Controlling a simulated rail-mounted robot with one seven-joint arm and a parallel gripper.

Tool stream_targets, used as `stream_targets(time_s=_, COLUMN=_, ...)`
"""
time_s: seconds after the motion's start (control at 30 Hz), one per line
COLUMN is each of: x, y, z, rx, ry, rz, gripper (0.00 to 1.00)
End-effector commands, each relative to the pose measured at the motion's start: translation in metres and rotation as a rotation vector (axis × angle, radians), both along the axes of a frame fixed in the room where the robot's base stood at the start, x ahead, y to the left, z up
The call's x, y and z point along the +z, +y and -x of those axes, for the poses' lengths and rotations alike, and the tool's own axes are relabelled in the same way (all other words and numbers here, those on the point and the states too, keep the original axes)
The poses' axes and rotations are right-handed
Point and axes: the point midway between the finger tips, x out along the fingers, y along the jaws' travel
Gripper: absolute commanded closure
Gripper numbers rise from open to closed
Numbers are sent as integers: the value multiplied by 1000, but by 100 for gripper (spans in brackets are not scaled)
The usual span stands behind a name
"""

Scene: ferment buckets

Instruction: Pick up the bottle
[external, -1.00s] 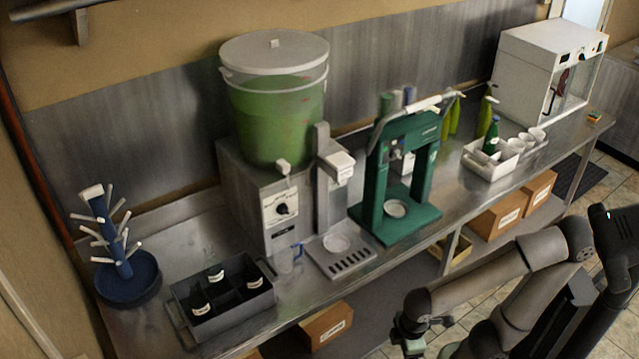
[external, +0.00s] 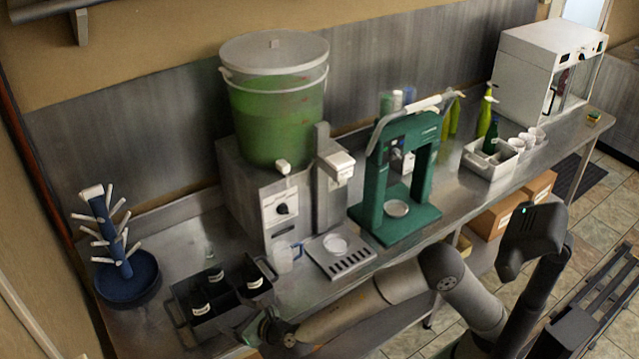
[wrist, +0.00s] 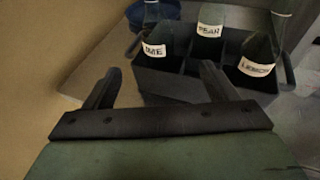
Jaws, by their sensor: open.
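A dark divided crate (external: 204,324) stands at the front left of the metal counter. It holds dark bottles with white labels. In the wrist view the labels read LIME on one bottle (wrist: 152,35), PEAR on another (wrist: 208,30) and LEMON on a third (wrist: 257,66). My gripper (external: 258,328) is at the crate's front right corner in the external view. In the wrist view my gripper (wrist: 157,82) is open and empty, its two fingers pointing toward the crate wall (wrist: 170,86), with the LIME and PEAR bottles beyond. I cannot tell whether it touches the crate.
A blue drying rack (external: 125,275) stands left of the crate. A white bin (external: 488,166) with a green bottle (external: 491,136) is farther right.

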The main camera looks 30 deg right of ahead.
Motion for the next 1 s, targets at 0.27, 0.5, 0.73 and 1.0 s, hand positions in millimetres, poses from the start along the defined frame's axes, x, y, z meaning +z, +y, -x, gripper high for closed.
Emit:
stream_targets(time_s=0.27, x=-11, y=24, z=-36, rx=16, ry=-11, rz=12, gripper=21)
stream_targets(time_s=0.5, x=-26, y=44, z=-80, rx=15, ry=-10, rz=10, gripper=21)
stream_targets(time_s=0.73, x=-34, y=54, z=-100, rx=15, ry=-10, rz=9, gripper=21)
stream_targets(time_s=1.0, x=-36, y=66, z=-129, rx=13, ry=-10, rz=8, gripper=21)
